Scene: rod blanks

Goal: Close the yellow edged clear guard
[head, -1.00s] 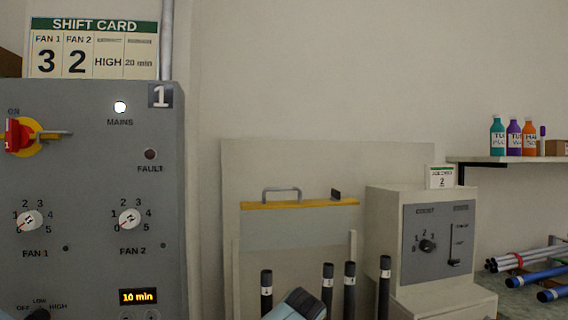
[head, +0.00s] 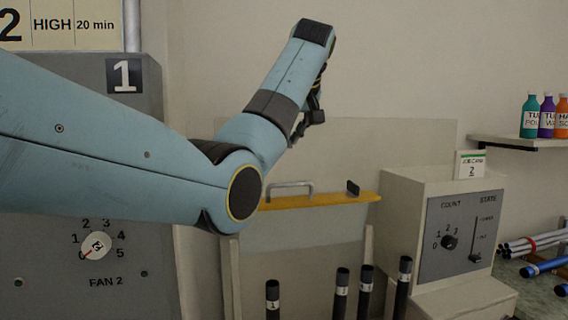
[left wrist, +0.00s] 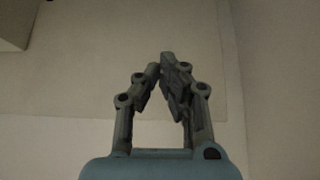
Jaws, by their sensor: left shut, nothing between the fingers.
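The clear guard has a yellow edge (head: 330,200) along its top, with a grey bar handle (head: 290,188) and a small dark block on it. Its see-through panel (head: 330,228) hangs below that edge, between pale posts. My left arm crosses in front of the guard's left end and partly hides it. My left gripper (head: 312,112) is above the yellow edge, in front of the wall and apart from the guard. In the left wrist view its fingers (left wrist: 162,70) are drawn together and empty, with no guard visible there. My right gripper is out of view.
A grey control panel (head: 125,235) stands at left, partly behind my arm. Several dark rods (head: 342,295) stand upright before the guard. A pale machine box (head: 410,225) with a dial stands close on its right. Bottles (head: 530,116) sit on a shelf farther right.

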